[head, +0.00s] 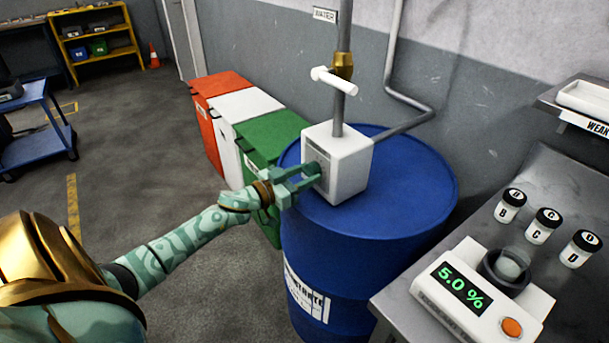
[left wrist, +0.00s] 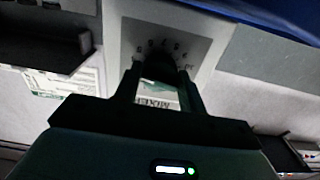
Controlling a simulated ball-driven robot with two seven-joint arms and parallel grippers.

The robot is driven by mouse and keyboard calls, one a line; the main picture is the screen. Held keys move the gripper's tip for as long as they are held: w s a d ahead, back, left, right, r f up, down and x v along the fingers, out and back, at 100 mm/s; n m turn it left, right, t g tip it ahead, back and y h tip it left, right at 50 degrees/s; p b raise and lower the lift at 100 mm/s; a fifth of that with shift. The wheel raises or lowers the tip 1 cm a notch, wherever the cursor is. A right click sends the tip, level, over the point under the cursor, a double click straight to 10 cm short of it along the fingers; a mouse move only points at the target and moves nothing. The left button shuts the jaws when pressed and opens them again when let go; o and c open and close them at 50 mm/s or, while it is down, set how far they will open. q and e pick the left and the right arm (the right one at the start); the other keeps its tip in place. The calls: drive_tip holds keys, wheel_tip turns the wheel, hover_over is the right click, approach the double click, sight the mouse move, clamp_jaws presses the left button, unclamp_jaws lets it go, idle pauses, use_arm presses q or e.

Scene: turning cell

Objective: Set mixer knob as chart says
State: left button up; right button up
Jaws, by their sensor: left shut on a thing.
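The mixer is a white box (head: 347,165) on top of a blue drum (head: 400,205). Its dark knob (head: 313,169) is on the face toward my left arm. My left gripper (head: 308,178) is shut on the knob, coming in from the left. In the left wrist view, the fingers of my left gripper (left wrist: 160,75) reach the grey dial plate (left wrist: 165,38), whose small marks are too blurred to read surely. The fingers hide much of the knob, so its setting cannot be told. No readable chart shows. My right gripper is out of view.
A white meter (head: 470,295) reading 5.0 % stands on the grey bench (head: 400,300) at right, with lettered jars (head: 541,226) behind. A pipe with a white-handled valve (head: 335,80) rises above the mixer. Red, white and green bins (head: 268,135) stand behind the drum.

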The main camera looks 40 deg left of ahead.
use_arm(q)
drive_tip(key=shift+m, duration=0.3)
drive_tip(key=shift+m+p, duration=0.4)
drive_tip(key=shift+m, duration=0.6)
drive_tip(key=m, duration=0.2)
drive_tip(key=shift+m, duration=0.3)
drive_tip(key=m, duration=0.5)
drive_tip(key=shift+a, duration=0.1)
drive_tip(key=m, duration=0.5)
drive_tip(key=shift+m+b, duration=0.6)
drive_tip(key=shift+m, duration=1.7)
drive_tip(key=o, duration=1)
drive_tip(key=shift+r, duration=0.1)
drive_tip(key=shift+c, duration=0.2)
